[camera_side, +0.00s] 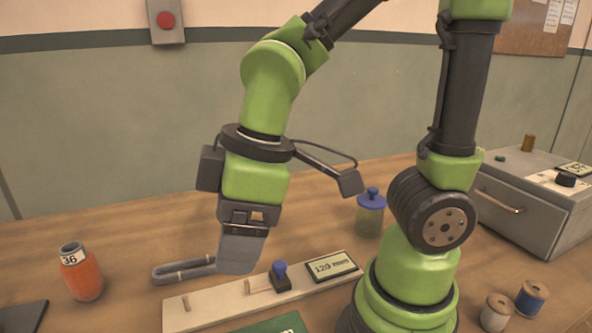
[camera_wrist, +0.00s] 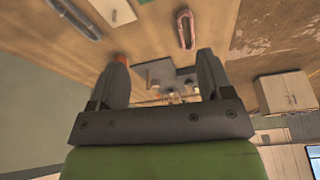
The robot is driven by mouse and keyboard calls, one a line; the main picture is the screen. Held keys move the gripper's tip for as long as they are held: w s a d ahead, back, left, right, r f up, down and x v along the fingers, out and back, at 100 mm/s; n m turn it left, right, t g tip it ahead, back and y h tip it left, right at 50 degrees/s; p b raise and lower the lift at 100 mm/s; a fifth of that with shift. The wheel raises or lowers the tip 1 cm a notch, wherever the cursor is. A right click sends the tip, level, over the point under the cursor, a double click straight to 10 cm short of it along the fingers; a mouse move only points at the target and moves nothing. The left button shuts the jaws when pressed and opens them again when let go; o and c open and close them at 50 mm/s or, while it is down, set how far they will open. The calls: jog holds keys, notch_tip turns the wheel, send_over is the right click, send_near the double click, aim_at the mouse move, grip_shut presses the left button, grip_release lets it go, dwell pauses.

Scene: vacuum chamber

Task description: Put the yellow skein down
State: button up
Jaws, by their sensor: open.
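I cannot make out a yellow skein in either view. My gripper (camera_side: 238,262) points down just above the table beside the wooden board. In the wrist view its two fingers (camera_wrist: 163,55) stand wide apart, with nothing held between them. A grey loop, perhaps a skein, (camera_side: 180,273) lies on the table just left of the fingers; the fingers overlap its right end in the side view, and I cannot tell whether they touch it. A grey loop (camera_wrist: 75,18) also shows at the upper left of the wrist view. A pinkish-red loop (camera_wrist: 185,30) lies at top centre there.
A long pale board (camera_side: 210,305) carries a peg, a blue-knobbed slider (camera_side: 281,276) and a display (camera_side: 332,266). An orange jar (camera_side: 81,273) stands left. A blue-lidded jar (camera_side: 370,213), a grey drawer box (camera_side: 540,205) and two spools (camera_side: 530,298) are to the right.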

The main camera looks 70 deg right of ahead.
jog(key=s+d+r+m+t, duration=0.4)
jog(key=d+r+m, duration=0.3)
jog(key=m, duration=0.4)
jog(key=shift+s+r+m, duration=0.25)
jog(key=shift+r+m, duration=0.05)
dwell(0.4)
